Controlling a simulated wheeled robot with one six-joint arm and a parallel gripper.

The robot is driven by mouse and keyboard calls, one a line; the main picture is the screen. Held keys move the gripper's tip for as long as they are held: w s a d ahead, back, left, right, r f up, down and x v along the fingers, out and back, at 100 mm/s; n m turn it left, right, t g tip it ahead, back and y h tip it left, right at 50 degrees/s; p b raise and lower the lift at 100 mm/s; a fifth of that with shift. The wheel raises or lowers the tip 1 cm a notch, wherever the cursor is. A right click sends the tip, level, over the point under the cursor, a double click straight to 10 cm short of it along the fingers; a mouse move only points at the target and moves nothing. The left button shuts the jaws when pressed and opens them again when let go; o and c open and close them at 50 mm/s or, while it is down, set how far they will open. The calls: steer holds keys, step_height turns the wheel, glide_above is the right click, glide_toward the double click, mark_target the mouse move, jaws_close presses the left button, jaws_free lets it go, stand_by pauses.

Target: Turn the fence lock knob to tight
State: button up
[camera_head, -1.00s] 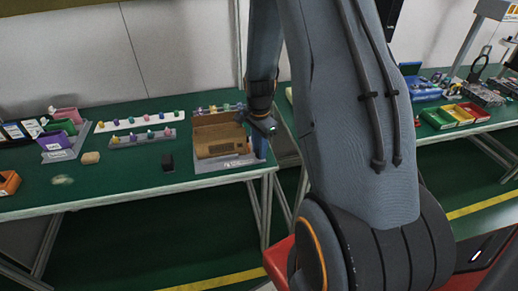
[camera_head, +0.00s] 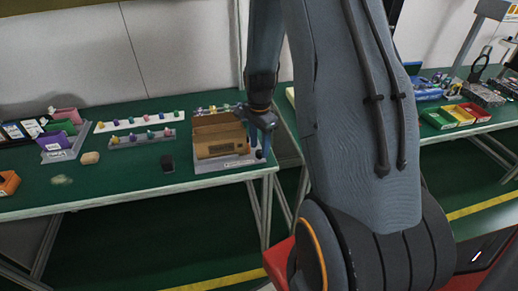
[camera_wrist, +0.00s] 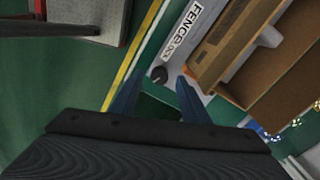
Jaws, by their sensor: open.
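The fence lock knob (camera_wrist: 158,75) is a small dark round knob on a light grey base beside a white label reading "FENCE" and a second, partly legible word. The base (camera_head: 230,163) carries a brown fence fixture (camera_head: 219,138) at the right end of the green bench in the head view. My gripper (camera_wrist: 160,76) is open, with its two blue fingers on either side of the knob in the wrist view. Contact and height above the knob cannot be told. In the head view, my gripper (camera_head: 262,150) points down at the fixture's right end, hiding the knob.
The bench's front edge (camera_head: 130,198) is close by. A second bench with coloured bins (camera_head: 455,115) stands to the right.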

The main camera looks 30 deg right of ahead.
mark_target(259, 152)
steer(key=shift+r+b, duration=0.55)
steer(key=shift+r, duration=2.55)
